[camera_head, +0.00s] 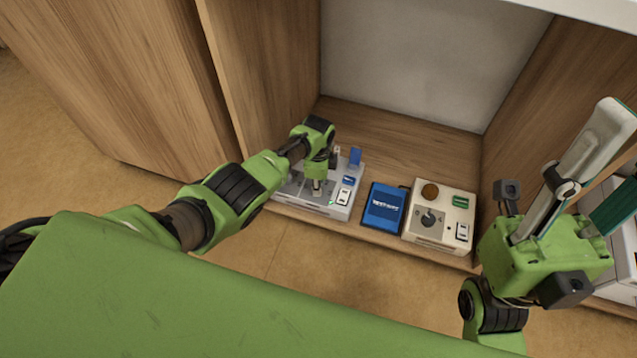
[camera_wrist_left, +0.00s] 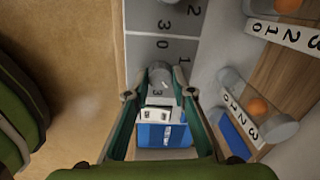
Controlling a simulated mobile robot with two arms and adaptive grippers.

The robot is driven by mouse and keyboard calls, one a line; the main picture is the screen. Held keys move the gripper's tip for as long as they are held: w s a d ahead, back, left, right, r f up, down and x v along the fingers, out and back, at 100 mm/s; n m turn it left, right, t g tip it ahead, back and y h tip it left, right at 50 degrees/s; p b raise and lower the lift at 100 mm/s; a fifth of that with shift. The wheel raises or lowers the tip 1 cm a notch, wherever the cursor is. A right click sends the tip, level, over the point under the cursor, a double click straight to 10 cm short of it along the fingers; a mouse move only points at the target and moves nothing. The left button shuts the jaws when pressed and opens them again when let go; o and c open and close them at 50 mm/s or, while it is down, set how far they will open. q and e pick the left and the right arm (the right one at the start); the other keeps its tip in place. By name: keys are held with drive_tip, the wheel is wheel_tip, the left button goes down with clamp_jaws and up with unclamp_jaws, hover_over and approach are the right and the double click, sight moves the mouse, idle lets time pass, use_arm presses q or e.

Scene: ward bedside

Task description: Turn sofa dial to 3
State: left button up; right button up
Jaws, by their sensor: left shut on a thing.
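A light grey unit (camera_head: 325,203) with a flat panel stands on the left of the low shelf. My left gripper (camera_head: 317,186) reaches down onto its panel and hides part of it. In the left wrist view, my left gripper (camera_wrist_left: 160,92) is shut on a round grey dial (camera_wrist_left: 160,72) between its fingertips. Printed digits 0, 1 and 3 show around the dial; its pointer setting cannot be read. No "sofa" label is readable. My right gripper (camera_head: 612,165) is raised at the right with its fingers apart, empty and away from the dials.
A blue box (camera_head: 384,207) lies beside the grey unit. Wooden side walls enclose the shelf. In the left wrist view, clear tubes with orange balls (camera_wrist_left: 258,106) and number strips stand close on the right.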

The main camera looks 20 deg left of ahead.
use_arm(q)
drive_tip(key=m, duration=0.4)
drive_tip(key=shift+s+m, duration=0.1)
drive_tip(key=shift+m, duration=0.2)
drive_tip(key=shift+m+b, duration=0.35)
drive_tip(key=shift+m, duration=1.65)
drive_tip(key=o, duration=1.1)
drive_tip(key=shift+r, duration=0.1)
drive_tip(key=shift+r, duration=0.55)
wheel_tip(320, 180, up, 11)
drive_tip(key=shift+s+a+f, duration=0.15)
drive_tip(key=shift+s+a, duration=0.05)
